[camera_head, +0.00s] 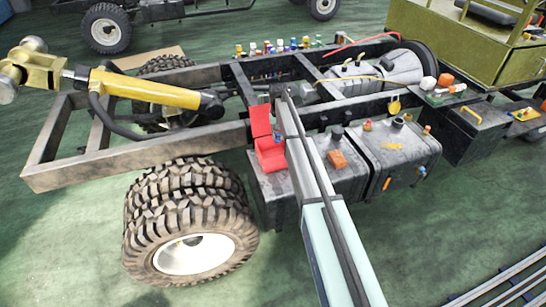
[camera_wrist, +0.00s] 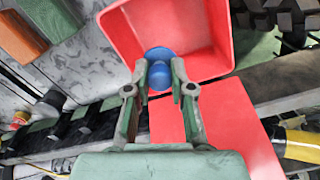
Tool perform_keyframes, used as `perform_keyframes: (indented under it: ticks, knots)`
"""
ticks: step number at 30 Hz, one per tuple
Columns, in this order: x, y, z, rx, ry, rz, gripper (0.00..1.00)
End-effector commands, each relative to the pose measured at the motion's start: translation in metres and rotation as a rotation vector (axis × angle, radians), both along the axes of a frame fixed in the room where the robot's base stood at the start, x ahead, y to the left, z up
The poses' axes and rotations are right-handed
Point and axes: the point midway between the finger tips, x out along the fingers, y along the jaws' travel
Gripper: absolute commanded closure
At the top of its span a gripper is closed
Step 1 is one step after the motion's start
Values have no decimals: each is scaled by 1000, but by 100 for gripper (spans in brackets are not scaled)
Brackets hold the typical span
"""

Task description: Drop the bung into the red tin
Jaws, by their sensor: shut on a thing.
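The red tin (camera_wrist: 215,30) stands open in the wrist view, with its red lid (camera_wrist: 220,125) folded back on the near side. In the head view the tin (camera_head: 270,156) sits on a dark grey box beside the chassis rail, its lid (camera_head: 260,121) upright. My gripper (camera_wrist: 161,82) is shut on the blue bung (camera_wrist: 159,73). In the wrist view the bung overlaps the tin's near edge and part of its inside; its height above the tin cannot be told.
An orange block (camera_head: 338,160) lies right of the tin on the dark box; it also shows in the wrist view (camera_wrist: 20,38) near a green block (camera_wrist: 52,14). The chassis rail (camera_head: 140,157) runs close behind the tin.

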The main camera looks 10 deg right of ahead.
Motion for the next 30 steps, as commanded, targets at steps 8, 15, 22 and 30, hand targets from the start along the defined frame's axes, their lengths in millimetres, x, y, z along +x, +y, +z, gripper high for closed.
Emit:
perform_keyframes:
  ticks: [8,15,22,30]
  knots:
    - [0,0,-29,0,1,0,100]
    - [0,0,-34,0,0,0,100]
    - [0,0,-34,0,0,0,49]
    - [0,0,-34,0,0,0,48]
